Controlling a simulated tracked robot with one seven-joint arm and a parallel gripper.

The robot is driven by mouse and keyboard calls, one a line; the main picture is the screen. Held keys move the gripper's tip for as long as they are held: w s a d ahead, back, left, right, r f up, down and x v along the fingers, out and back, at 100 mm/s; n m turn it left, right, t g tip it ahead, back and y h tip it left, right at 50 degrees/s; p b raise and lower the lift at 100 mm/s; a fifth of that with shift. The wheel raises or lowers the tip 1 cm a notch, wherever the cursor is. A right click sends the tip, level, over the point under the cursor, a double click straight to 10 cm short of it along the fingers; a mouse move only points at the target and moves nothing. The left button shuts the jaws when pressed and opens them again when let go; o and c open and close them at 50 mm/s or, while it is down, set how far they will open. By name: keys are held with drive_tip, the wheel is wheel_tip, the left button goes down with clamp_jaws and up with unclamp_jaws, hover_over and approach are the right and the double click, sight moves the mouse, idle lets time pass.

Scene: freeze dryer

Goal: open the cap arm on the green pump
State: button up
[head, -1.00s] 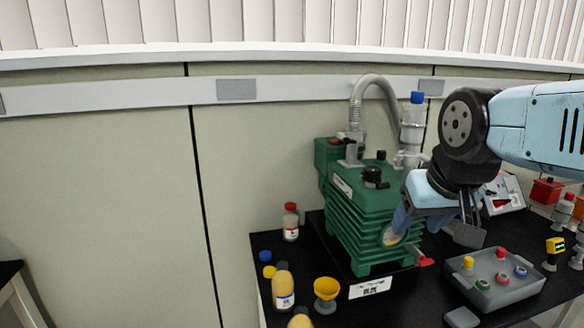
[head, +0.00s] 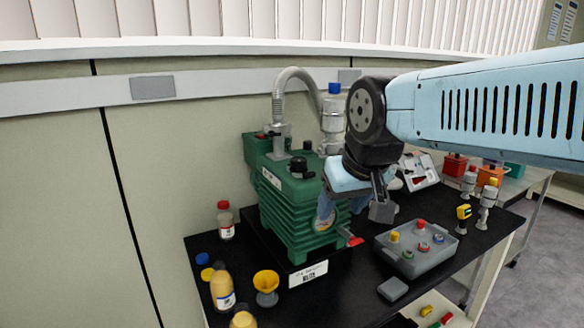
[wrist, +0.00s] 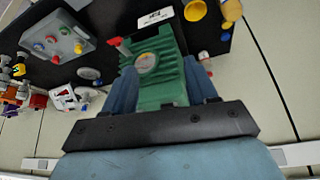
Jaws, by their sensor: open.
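The green pump (head: 282,205) stands on the black table in the head view, with ribbed sides and a grey hose on top. Black caps (head: 299,167) sit on its top; I cannot tell which part is the cap arm. A red handle (head: 351,240) sticks out low at its front right. My gripper (head: 338,208) is in front of the pump's right side and hides part of it. In the wrist view, my open gripper (wrist: 160,75) has its blue fingers apart with the green pump (wrist: 162,85) showing between them and nothing held. The pump's round gauge (wrist: 147,62) and red handle (wrist: 120,45) also show.
A grey tray (head: 433,262) with coloured knobs lies right of the pump. A yellow funnel (head: 266,283) and bottles (head: 225,222) stand at the left. The wall is close behind.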

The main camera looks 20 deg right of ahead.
wheel_tip(320, 180, up, 14)
drive_tip(key=n+g, duration=0.2)
drive_tip(key=g, duration=0.4)
hover_over(309, 173)
wheel_tip(309, 173, down, 14)
drive_tip(key=shift+f, duration=0.1)
drive_tip(key=shift+c, duration=0.4)
drive_tip(key=shift+w, duration=0.1)
clamp_jaws()
